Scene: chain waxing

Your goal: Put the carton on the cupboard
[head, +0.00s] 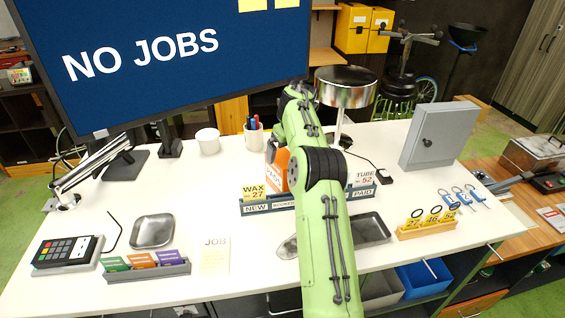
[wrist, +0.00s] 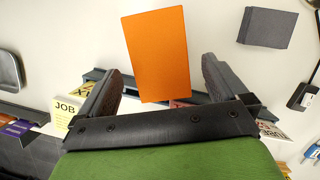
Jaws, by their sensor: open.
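The carton is an orange box with a white label (head: 276,170), upright on the white table behind the sign rack and partly hidden by my arm in the head view. In the wrist view the orange carton (wrist: 157,35) shows between and beyond my fingers. My gripper (wrist: 162,65) is open and empty, with a gap on both sides of the carton; its depth relative to the carton is unclear. My arm hides the gripper in the head view. A grey cabinet with a round knob (head: 440,138), possibly the cupboard, stands at the table's right; its top looks clear.
The rack with NEW and PAID signs (head: 257,207) stands by the carton. A pen cup (head: 253,138), a white cup (head: 208,141) and a round metal stand (head: 346,88) are behind. A dark tray (head: 369,229) lies right of my arm. Key tags (head: 433,218) stand at the right.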

